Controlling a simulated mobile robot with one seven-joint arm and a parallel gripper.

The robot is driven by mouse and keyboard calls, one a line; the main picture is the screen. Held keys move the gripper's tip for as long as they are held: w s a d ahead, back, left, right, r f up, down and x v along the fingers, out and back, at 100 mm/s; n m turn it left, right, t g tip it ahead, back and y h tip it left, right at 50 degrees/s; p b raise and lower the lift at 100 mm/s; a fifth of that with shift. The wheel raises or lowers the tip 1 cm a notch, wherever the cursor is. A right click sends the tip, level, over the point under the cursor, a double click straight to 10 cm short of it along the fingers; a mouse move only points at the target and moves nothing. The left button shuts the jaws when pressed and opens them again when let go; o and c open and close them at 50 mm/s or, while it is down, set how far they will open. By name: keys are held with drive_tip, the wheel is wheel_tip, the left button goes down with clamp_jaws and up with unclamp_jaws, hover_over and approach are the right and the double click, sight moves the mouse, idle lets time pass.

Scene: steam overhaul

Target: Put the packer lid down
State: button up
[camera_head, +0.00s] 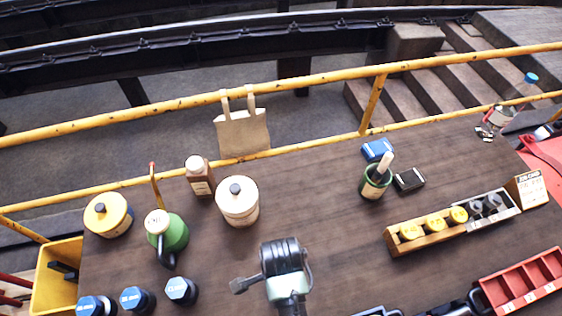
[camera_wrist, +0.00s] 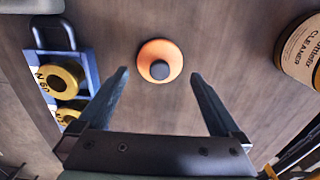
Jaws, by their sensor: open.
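The packer lid looks to be the orange disc (camera_wrist: 175,52) with a dark round knob, seen from above in the wrist view. It appears to lie flat on the brown table, with bare wood around it. My gripper (camera_wrist: 160,76) is open, its two dark fingers spread to either side of the disc in that view, with no visible contact. The height of the fingertips above the table is hard to tell. In the head view my dark wrist (camera_head: 283,257) is over the front middle of the table; the orange disc cannot be made out there.
A blue tray with gold rings (camera_wrist: 64,75) is left in the wrist view, a cleaner container (camera_wrist: 301,50) right. The head view shows a cream canister (camera_head: 238,205), a yellow canister (camera_head: 108,216), a green can (camera_head: 174,236) and a wooden rack (camera_head: 410,243). The table's middle is clear.

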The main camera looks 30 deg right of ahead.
wheel_tip(320, 180, up, 8)
idle(0.4)
drive_tip(key=w+r+n+t+h, duration=0.2)
drive_tip(key=w+r+n+t, duration=0.45)
drive_tip(key=w+r, duration=0.8)
drive_tip(key=w+a+r+n+t, duration=0.1)
drive_tip(key=w+r+n+t, duration=0.2)
drive_tip(key=r, duration=0.5)
drive_tip(key=w+a+r+n+t, duration=0.1)
drive_tip(key=w+r+t, duration=0.35)
drive_tip(key=r, duration=0.25)
wheel_tip(320, 180, up, 16)
drive_tip(key=a+n+t, duration=0.3)
drive_tip(key=n+t, duration=0.1)
drive_tip(key=t, duration=0.1)
drive_tip(key=s+a+r+n+t+y, duration=0.1)
drive_tip(key=s+a+r+n+t, duration=0.1)
drive_tip(key=r, duration=0.8)
drive_tip(key=s+a+r+n+t+y, duration=0.1)
drive_tip(key=s+r+n+t, duration=0.3)
drive_tip(key=s+r, duration=0.5)
drive_tip(key=shift+a+r+n+t, duration=0.35)
drive_tip(key=shift+a+r+t, duration=0.35)
drive_tip(key=shift+t, duration=0.5)
